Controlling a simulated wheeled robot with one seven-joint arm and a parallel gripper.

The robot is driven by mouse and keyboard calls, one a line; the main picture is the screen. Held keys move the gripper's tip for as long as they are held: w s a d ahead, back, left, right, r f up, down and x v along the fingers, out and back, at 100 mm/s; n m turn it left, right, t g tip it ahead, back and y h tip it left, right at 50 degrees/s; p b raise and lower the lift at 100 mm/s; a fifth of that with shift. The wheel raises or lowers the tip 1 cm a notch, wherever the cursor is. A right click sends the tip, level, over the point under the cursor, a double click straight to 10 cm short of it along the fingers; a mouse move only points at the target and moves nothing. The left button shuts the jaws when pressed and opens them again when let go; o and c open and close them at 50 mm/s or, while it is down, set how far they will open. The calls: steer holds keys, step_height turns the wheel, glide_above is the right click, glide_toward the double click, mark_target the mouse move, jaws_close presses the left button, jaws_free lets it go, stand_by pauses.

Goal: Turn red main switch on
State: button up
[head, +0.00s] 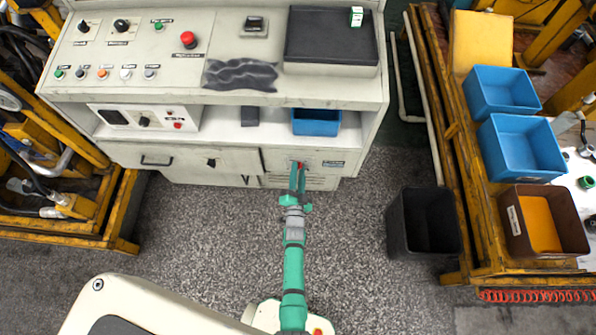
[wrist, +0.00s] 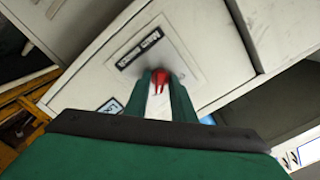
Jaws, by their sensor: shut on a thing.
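The red main switch (wrist: 160,80) is on the light front panel of the console, below a dark label plate (wrist: 139,48) in the wrist view. My gripper (wrist: 160,84) is at the panel with its two green fingers shut on the red switch, one on each side of it.
The console top has a red emergency button (head: 188,38) and a dark tray (head: 330,40). A blue bin (head: 317,122) sits on the shelf above my gripper. A black bin (head: 423,222) stands on the floor to the right.

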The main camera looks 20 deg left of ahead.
steer(key=o, duration=0.7)
steer(key=v, duration=1.1)
steer(key=shift+w, duration=0.1)
